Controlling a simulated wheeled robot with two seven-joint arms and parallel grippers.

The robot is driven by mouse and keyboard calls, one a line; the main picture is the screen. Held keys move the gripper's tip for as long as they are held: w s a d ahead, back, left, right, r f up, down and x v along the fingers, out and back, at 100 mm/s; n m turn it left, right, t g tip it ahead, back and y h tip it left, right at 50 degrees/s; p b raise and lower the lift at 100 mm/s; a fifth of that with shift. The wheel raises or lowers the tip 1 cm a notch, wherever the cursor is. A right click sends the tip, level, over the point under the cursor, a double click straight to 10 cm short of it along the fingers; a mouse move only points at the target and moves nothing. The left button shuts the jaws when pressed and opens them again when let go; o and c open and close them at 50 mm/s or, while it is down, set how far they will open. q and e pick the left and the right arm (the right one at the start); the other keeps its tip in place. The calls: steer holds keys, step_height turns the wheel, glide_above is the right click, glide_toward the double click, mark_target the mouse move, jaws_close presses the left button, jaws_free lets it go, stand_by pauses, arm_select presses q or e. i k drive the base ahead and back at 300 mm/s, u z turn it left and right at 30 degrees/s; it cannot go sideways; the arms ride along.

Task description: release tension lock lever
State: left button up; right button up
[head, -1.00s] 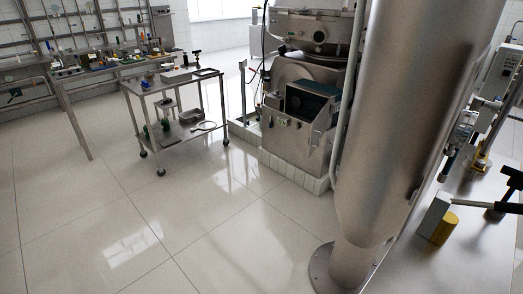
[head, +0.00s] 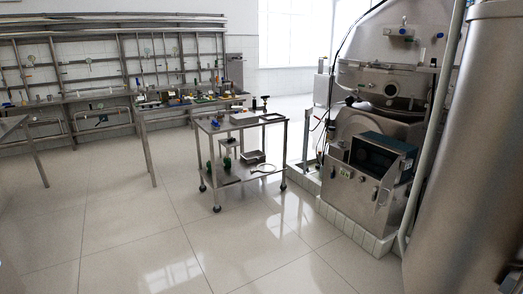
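The disc separator (head: 372,150) stands at the right of the head view, a large steel machine on a white tiled plinth. Its control box with a dark screen (head: 381,158) faces the front. A small blue fitting (head: 407,31) and a dark knob show on its upper housing. I cannot make out which part is the tension lock lever at this distance. Neither of my grippers shows in the head view.
A steel trolley (head: 203,122) with tools and trays stands left of the machine. A workbench (head: 140,106) with small parts is behind it. A large steel column (head: 470,170) blocks the right edge. The tiled floor (head: 170,240) in front is clear.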

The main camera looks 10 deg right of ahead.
mark_target(375, 188)
steer(key=i, duration=2.2)
steer(key=z, duration=0.8)
steer(key=i, duration=1.8)
steer(key=z, duration=1.9)
steer(key=i, duration=0.8)
steer(key=z, duration=0.6)
